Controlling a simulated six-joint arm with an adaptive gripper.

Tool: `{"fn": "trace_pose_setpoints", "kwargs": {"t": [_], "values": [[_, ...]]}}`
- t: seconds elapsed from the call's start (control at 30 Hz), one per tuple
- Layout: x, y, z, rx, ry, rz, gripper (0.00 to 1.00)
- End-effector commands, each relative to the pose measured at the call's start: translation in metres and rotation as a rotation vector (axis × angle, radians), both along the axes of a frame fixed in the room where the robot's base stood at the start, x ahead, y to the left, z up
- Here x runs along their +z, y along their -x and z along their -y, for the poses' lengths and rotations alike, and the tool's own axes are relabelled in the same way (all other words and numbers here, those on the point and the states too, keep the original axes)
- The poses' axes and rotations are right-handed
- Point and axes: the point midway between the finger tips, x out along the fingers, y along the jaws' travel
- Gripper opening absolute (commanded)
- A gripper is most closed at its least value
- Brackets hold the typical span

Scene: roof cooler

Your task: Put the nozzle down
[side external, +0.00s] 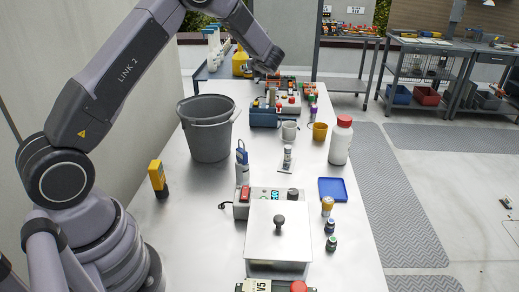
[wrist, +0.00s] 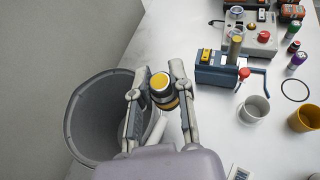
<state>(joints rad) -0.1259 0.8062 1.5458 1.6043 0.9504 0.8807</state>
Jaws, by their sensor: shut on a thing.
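In the wrist view my gripper (wrist: 157,84) is shut on a short cylinder with a yellow round end, a dark body and a brass-coloured band, which I take to be the nozzle (wrist: 161,88). The fingers press on its two sides, and its lower part is hidden. It appears beside the right rim of the grey bucket (wrist: 82,106), seen from above. In the side view the end of my arm is over the far part of the table, and the fingers and nozzle are too small to make out clearly.
The grey bucket (side external: 208,137) stands at the table's left edge. A blue box (wrist: 218,72), a white mug (wrist: 254,109) and a yellow cup (wrist: 304,118) stand to the right. A white bottle with red cap (side external: 340,140) stands further right. Bare tabletop (wrist: 208,125) lies between bucket and mug.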

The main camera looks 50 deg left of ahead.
Motion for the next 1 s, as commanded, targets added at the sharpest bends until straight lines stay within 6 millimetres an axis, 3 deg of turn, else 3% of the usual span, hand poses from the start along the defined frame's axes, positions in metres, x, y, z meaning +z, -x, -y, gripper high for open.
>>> {"fn": "trace_pose_setpoints", "kwargs": {"t": [0.27, 0.5, 0.7, 1.0], "values": [[-0.004, 0.068, -0.027, 0.146, 0.018, -0.003, 0.00], [-0.005, 0.165, -0.048, 0.334, 0.020, -0.004, 0.00], [-0.003, 0.232, -0.054, 0.457, 0.009, -0.002, 0.00], [0.002, 0.294, -0.054, 0.563, -0.009, -0.001, 0.00]]}}
